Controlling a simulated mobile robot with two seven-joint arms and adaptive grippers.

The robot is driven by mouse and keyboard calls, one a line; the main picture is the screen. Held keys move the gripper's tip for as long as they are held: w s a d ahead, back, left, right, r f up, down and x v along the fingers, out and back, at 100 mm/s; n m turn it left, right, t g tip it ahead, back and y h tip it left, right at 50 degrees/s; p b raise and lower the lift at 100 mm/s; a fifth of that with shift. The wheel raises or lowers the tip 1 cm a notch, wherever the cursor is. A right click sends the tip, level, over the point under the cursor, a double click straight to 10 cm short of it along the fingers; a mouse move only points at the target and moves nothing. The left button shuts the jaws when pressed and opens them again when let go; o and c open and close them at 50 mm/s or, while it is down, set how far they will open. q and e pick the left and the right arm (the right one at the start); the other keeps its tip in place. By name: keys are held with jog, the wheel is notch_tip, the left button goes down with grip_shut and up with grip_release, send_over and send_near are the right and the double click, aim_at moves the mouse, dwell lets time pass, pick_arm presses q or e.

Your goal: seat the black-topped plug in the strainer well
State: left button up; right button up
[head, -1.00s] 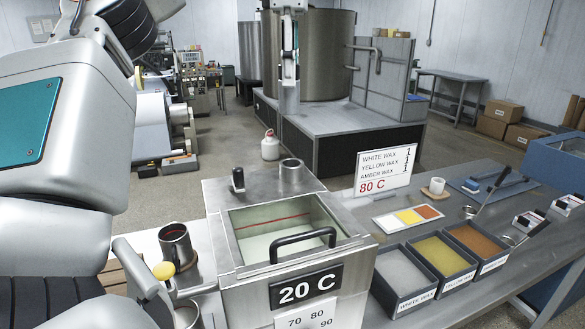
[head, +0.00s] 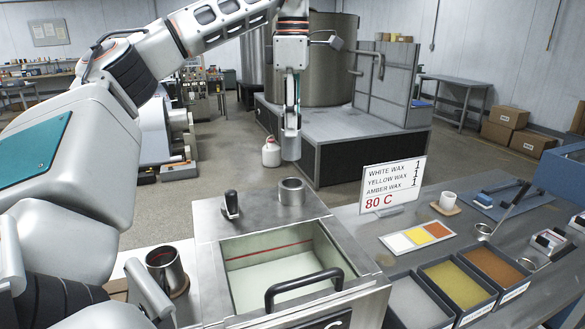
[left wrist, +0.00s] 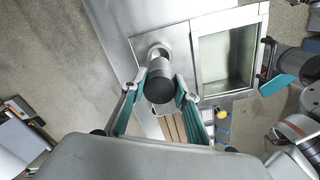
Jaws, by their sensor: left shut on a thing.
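My left gripper (head: 291,108) hangs upright above the back of the steel tank. It is shut on the plug (head: 291,146), whose grey body points down. In the left wrist view the plug's round black top (left wrist: 159,86) sits between the teal fingers of my left gripper (left wrist: 156,85). The strainer well, a short open steel cylinder (head: 291,191), stands on the tank's back ledge. The plug's lower end is above the well and apart from it in the head view. The well's rim (left wrist: 151,50) is partly hidden behind the plug in the left wrist view. My right gripper is not seen.
A black knob (head: 231,204) stands left of the well. The tank's open basin (head: 285,262) and its black handle (head: 304,284) lie in front. A steel cup (head: 165,268) stands left of the tank. Wax trays (head: 457,287) and a sign (head: 392,184) are on the right.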

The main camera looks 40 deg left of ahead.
aim_at(292, 153)
pick_arm(q)
notch_tip(292, 153, down, 6)
jog(key=shift+f, duration=0.25)
jog(key=shift+s+f, duration=0.1)
jog(key=shift+f, duration=0.5)
jog(key=shift+c, duration=0.4)
notch_tip(292, 153, down, 3)
jog(key=shift+f, duration=0.1)
jog(key=o, duration=1.2)
notch_tip(292, 153, up, 12)
jog(key=shift+r, duration=0.1)
